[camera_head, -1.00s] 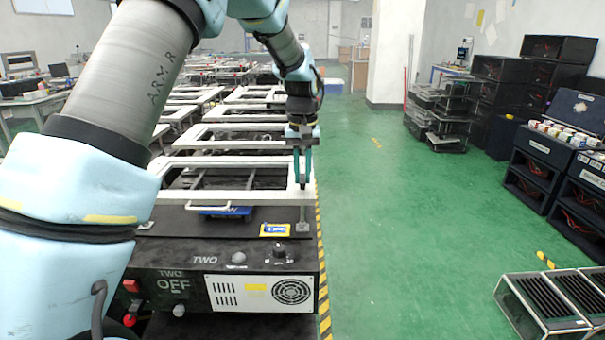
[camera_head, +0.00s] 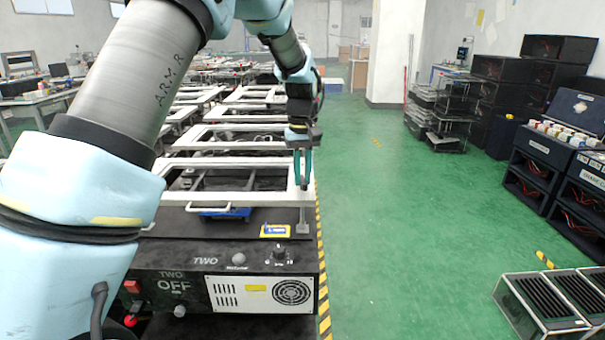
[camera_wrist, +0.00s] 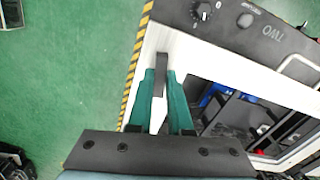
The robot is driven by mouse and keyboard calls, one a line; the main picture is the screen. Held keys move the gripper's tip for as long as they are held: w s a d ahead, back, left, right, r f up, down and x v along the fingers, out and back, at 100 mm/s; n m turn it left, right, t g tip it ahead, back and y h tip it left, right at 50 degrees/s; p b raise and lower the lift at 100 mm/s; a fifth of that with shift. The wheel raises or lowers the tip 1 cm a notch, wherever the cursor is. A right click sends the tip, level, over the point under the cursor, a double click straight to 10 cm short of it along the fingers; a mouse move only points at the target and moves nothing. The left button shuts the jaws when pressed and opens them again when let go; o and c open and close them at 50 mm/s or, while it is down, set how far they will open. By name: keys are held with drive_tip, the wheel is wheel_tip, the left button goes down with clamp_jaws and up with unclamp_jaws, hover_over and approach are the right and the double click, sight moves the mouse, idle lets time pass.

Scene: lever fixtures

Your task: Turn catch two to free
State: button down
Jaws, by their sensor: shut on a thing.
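The fixture marked TWO (camera_head: 205,261) stands in front of me, with a white frame (camera_head: 230,198) on its top. Catch two seems to be the dark lever (camera_wrist: 161,72) at the frame's right corner; in the wrist view it stands between my teal fingers. My gripper (camera_head: 303,180) points down over that corner in the head view and is shut on the lever. It also shows in the wrist view (camera_wrist: 161,90). The lever's lower part and pivot are partly hidden by the fingers, and its free or locked marking cannot be read.
A dark knob (camera_head: 278,252) and a blue-and-yellow label (camera_head: 275,231) sit on the fixture's front. More white frames (camera_head: 245,138) stand in a row behind.

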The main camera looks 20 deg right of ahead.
sight(302, 180)
drive_tip(key=n+p, duration=0.1)
drive_tip(key=n, duration=0.2)
drive_tip(key=shift+r+n, duration=0.15)
drive_tip(key=shift+n, duration=0.15)
drive_tip(key=n+p, duration=0.1)
drive_tip(key=n, duration=0.2)
drive_tip(key=shift+n, duration=0.3)
drive_tip(key=n+p, duration=0.2)
drive_tip(key=n, duration=0.2)
drive_tip(key=shift+n, duration=0.3)
drive_tip(key=shift+n+p, duration=1)
drive_tip(key=shift+n, duration=0.7)
drive_tip(key=c, duration=0.8)
unclamp_jaws()
drive_tip(key=shift+c, duration=0.2)
wheel_tip(302, 180, up, 11)
drive_tip(key=b, duration=0.2)
drive_tip(key=shift+f+b, duration=0.2)
drive_tip(key=shift+b, duration=0.15)
